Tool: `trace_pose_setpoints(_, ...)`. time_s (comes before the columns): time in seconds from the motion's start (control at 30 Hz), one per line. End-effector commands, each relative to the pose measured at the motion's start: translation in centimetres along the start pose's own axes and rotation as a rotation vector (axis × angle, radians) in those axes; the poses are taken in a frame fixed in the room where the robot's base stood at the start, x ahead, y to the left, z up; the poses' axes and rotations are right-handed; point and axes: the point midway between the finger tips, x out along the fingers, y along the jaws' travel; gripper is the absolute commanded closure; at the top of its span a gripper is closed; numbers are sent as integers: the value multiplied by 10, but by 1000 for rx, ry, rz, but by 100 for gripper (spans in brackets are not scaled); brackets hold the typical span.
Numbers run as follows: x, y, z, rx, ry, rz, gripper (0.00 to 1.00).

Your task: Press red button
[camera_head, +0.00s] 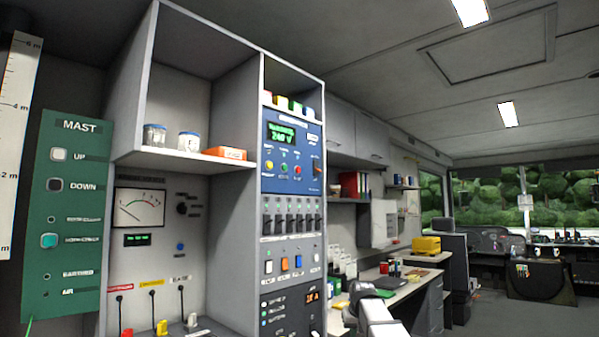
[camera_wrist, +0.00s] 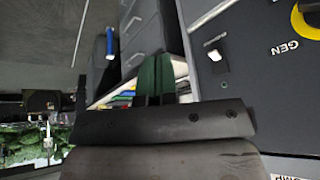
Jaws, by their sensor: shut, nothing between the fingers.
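A small red button (camera_head: 297,170) sits on the blue panel (camera_head: 277,184), at the right end of a row after a yellow and a green one. The panel has a green display above the row. My gripper (camera_head: 357,288) is low and right of the panel in the head view, well apart from the red button. In the wrist view, my gripper's two fingers (camera_wrist: 155,78) lie side by side, shut and empty. The red button does not show in the wrist view.
Below the blue panel are black switches (camera_head: 291,221) and a coloured rocker row (camera_head: 285,264). A shelf (camera_head: 170,156) with jars and an orange box juts out at left. A desk (camera_head: 425,262) stands at right. The wrist view shows a dark "GEN" panel (camera_wrist: 235,75) close by.

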Motion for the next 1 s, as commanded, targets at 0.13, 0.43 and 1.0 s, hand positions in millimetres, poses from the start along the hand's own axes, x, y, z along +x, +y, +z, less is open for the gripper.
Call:
trace_pose_setpoints(0.13,-39,-12,-46,-20,52,-11,100)
trace_pose_setpoints(0.43,-126,-34,-122,-57,152,-30,100)
trace_pose_setpoints(1.0,-327,-83,-234,-133,342,-69,100)
